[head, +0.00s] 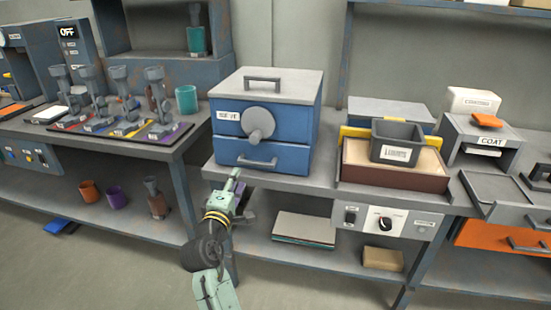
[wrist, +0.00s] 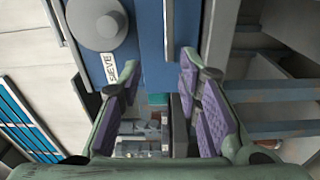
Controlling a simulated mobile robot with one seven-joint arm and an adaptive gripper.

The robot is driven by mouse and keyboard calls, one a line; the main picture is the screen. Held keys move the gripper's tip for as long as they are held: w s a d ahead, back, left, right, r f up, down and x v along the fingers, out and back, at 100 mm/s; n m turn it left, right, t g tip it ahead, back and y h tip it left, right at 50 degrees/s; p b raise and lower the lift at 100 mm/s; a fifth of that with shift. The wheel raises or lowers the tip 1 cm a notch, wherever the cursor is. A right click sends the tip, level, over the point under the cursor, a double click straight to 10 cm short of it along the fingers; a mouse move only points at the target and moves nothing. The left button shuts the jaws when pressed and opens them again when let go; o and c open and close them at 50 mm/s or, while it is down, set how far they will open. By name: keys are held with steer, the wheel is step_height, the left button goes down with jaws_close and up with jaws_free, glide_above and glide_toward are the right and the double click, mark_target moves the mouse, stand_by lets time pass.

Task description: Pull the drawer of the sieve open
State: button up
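The sieve (head: 297,118) is a blue box with a grey lid, a round grey knob and a SIEVE label, standing on the bench. Its drawer (head: 285,158) is the lower blue front with a grey bar handle (head: 258,163), and it looks closed. My gripper (head: 238,184) is just below and left of the handle in the head view. In the wrist view my gripper (wrist: 158,62) is open, its purple-padded fingers apart, facing the sieve front (wrist: 150,40). A thin grey bar (wrist: 167,30), apparently the handle, lies ahead between the fingertips; I see no contact.
Left, a bench holds several stands on coloured mats (head: 120,125). Right of the sieve are a brown tray (head: 375,178) with a grey bin (head: 397,141) and the COAT unit (head: 487,141). The bench's front edge lies close to my gripper. The floor in front is clear.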

mark_target(255, 165)
steer(key=shift+h, duration=0.4)
steer(key=w+d, duration=0.2)
steer(key=w, duration=0.1)
steer(key=w+d+p, duration=0.1)
steer(key=w+d, duration=0.1)
steer(key=w, duration=0.2)
steer(key=w+d+f+p, duration=0.1)
steer(key=w+d, duration=0.1)
steer(key=w, duration=0.1)
steer(key=shift+w+f, duration=0.1)
steer(key=shift+w, duration=0.05)
steer(key=shift+a, duration=0.1)
steer(key=shift+c, duration=0.6)
jaws_close()
